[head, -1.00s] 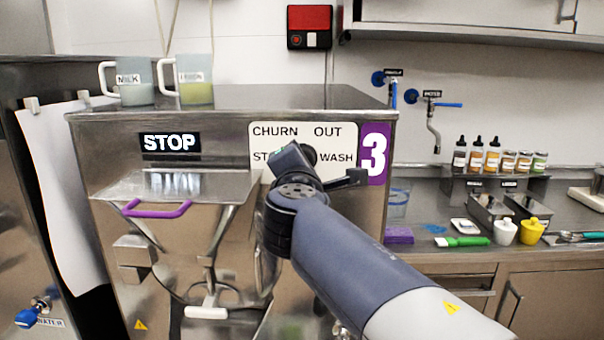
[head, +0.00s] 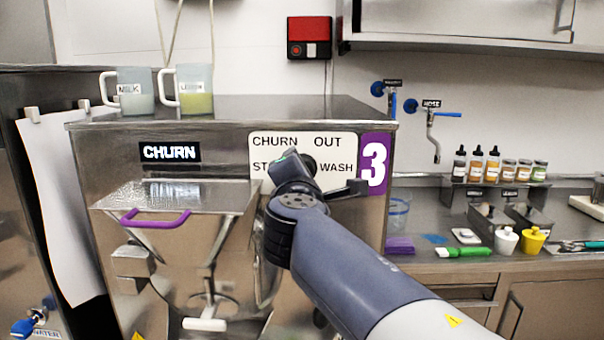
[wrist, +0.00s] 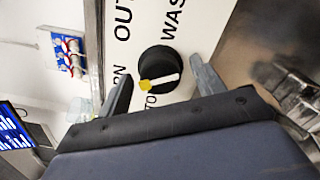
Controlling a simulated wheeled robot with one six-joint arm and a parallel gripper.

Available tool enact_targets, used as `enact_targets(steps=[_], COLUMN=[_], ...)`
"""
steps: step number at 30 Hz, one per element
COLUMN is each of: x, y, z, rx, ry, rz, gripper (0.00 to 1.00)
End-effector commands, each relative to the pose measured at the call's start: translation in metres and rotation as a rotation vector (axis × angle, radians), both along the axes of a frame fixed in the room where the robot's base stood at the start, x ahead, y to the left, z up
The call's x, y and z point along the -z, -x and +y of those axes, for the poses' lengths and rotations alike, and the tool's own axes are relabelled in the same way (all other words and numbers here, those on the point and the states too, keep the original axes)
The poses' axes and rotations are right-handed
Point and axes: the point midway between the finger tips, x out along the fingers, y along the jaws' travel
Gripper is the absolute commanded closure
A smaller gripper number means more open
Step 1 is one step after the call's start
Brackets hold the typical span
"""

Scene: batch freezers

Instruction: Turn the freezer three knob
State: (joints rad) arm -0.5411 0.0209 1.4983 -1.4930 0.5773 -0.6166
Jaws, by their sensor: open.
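Freezer three's label plate (head: 265,142) reads CHURN, OUT, WASH and a partly covered STOP. The display (head: 169,152) reads CHURN. The black round knob (wrist: 160,62) shows in the wrist view, with a white pointer bar whose yellow tip lies at its lower left, near the ends of the CHURN and STOP words. My gripper (wrist: 164,84) is open, one finger on each side of the knob in that view; I see no clear contact. In the head view my gripper (head: 322,170) is in front of the plate and hides much of the knob.
Milk (head: 131,92) and lemon (head: 190,90) jugs stand on freezer three (head: 225,122). A purple-handled hopper lid (head: 160,200) is left of my arm. The counter at right holds bottles (head: 476,165) and cups (head: 506,240). A red box (head: 309,37) is on the wall.

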Motion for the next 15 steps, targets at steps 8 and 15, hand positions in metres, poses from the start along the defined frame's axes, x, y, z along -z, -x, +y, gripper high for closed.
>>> enact_targets(steps=[8, 15], x=[0.000, 0.001], y=[0.019, 0.066], z=[0.001, 0.004], rx=[-0.002, -0.005], ry=[-0.001, -0.002], rz=[-0.002, -0.002], gripper=[0.36, 0.36])
